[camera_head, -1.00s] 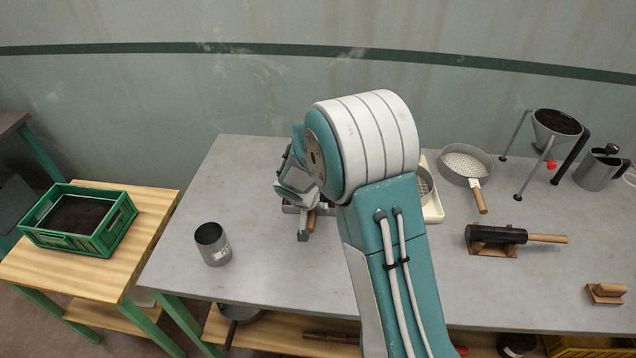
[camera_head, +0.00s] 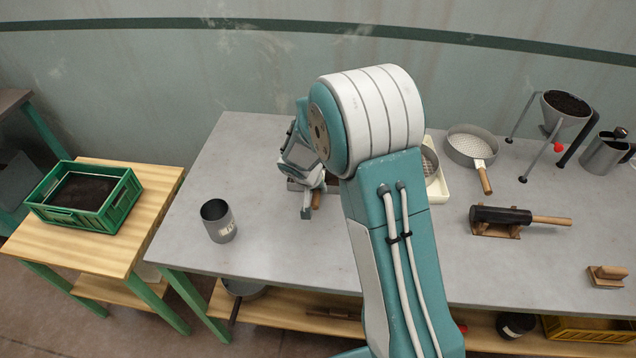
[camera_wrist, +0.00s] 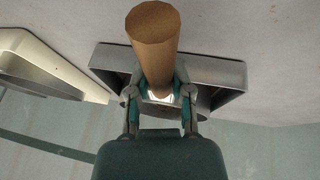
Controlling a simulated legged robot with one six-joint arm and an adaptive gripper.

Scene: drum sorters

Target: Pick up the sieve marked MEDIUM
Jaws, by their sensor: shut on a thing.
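My gripper (camera_wrist: 160,92) is shut on a round wooden handle (camera_wrist: 154,42) in the wrist view. A grey metal pan-like body, likely the sieve (camera_wrist: 222,76), shows behind the fingers. No marking on it is readable. Another round sieve (camera_head: 472,146) with a mesh floor and wooden handle lies to the right. A further round mesh piece (camera_head: 429,166) sits in a cream tray, partly hidden by my arm.
The cream tray (camera_head: 440,188) is close to the right of my gripper. A metal cup (camera_head: 218,222) stands at front left. A black mallet (camera_head: 500,216), a funnel stand (camera_head: 562,112) and a wooden block (camera_head: 606,276) are on the right. A green soil crate (camera_head: 108,206) is on the side table.

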